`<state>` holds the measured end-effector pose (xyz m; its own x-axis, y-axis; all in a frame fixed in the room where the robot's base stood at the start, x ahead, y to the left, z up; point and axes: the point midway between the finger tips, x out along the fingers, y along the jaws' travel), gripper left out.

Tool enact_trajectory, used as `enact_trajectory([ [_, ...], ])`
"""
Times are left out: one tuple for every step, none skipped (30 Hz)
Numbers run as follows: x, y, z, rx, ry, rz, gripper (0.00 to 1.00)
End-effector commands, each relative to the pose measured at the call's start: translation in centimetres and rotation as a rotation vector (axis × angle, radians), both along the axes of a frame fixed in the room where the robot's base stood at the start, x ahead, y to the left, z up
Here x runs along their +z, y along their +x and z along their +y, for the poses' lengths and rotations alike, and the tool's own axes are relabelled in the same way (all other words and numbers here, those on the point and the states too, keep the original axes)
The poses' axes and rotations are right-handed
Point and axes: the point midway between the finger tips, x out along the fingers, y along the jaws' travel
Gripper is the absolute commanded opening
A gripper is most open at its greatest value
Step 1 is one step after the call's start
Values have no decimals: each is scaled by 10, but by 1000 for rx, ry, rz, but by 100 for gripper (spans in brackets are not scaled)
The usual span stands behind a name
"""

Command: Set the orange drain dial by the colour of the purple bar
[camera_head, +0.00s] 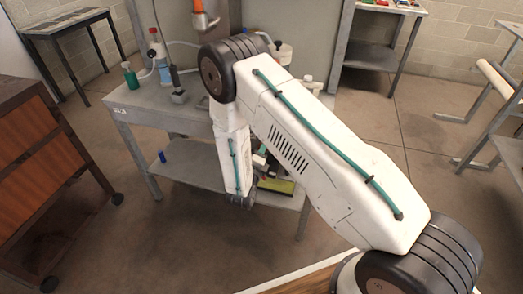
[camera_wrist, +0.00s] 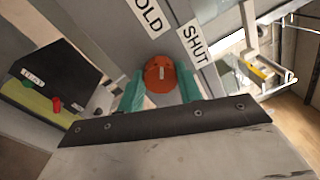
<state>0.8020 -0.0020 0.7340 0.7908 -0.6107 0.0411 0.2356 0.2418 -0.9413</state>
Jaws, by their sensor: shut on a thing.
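The orange dial (camera_wrist: 158,73) is in the upper middle of the wrist view, on a grey panel. It has a small pale mark on its face. A label ending in "OLD" (camera_wrist: 152,16) sits above it, and a "SHUT" label (camera_wrist: 194,41) sits to its upper right. My gripper (camera_wrist: 160,87) has its two teal fingers on either side of the dial and is shut on it. In the head view my arm hides the dial and the fingers. I cannot make out a purple bar in either view.
A grey bench (camera_head: 140,100) carries bottles and a blue-and-white container (camera_head: 158,52). A brown cabinet (camera_head: 35,140) stands at the left. Floor is clear between them.

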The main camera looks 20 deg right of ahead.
Motion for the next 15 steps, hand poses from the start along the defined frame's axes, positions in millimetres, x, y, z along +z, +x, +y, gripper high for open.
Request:
enact_trajectory([
  [0,0,2,6,-16,12,12],
  [0,0,2,7,-24,18,12],
  [0,0,2,6,-36,27,12],
  [0,0,2,7,-43,32,12],
  [0,0,2,7,-49,37,12],
  [0,0,2,7,-57,42,12],
  [0,0,2,7,-62,45,12],
  [0,0,2,7,-66,48,12],
  [0,0,2,7,-69,50,12],
  [0,0,3,7,-72,52,12],
  [0,0,3,7,-73,53,12],
  [0,0,3,8,-76,55,12],
  [0,0,3,8,-77,55,12],
  [0,0,3,8,-77,56,12],
  [0,0,3,8,-77,56,12],
])
